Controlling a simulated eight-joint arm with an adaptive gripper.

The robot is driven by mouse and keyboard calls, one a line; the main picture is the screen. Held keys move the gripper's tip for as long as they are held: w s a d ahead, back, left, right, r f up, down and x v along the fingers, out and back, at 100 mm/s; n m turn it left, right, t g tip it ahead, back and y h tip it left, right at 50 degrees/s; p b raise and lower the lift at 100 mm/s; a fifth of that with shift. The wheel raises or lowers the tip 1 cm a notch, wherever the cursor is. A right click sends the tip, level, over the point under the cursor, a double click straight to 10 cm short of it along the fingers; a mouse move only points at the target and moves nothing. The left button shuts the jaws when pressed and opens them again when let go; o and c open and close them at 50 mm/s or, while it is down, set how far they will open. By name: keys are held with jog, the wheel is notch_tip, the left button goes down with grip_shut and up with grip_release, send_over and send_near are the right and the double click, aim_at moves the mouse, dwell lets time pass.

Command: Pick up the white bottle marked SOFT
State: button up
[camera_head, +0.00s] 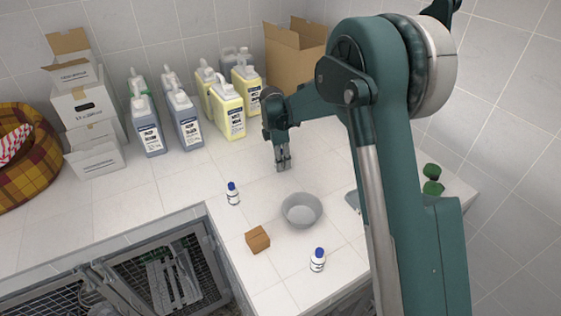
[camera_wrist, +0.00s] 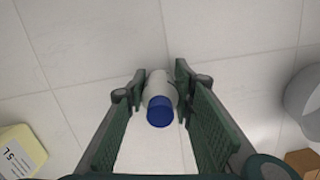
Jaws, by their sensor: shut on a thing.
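My gripper (camera_head: 283,163) is over the counter, behind the grey bowl in the head view. In the wrist view my gripper (camera_wrist: 158,92) is shut on a small white bottle (camera_wrist: 158,85) with a blue cap, which sits between the fingertips, cap toward the camera. Its label is not visible, and I cannot tell whether it touches the counter. Two similar white bottles with blue caps stand upright on the counter, one left of the bowl (camera_head: 233,197) and one near the front edge (camera_head: 318,262). Their labels are too small to read.
The grey bowl (camera_head: 316,212) and a small brown box (camera_head: 257,240) stand nearby; the bowl also shows in the wrist view (camera_wrist: 302,98). Several large jugs (camera_head: 229,112) line the back wall beside cardboard boxes (camera_head: 290,55). Green items (camera_head: 432,180) are at the right. Wire kennels (camera_head: 165,275) are below.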

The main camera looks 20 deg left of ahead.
jog(key=shift+r, duration=0.1)
jog(key=shift+r+b, duration=0.3)
jog(key=shift+r, duration=4.6)
jog(key=shift+s, duration=0.1)
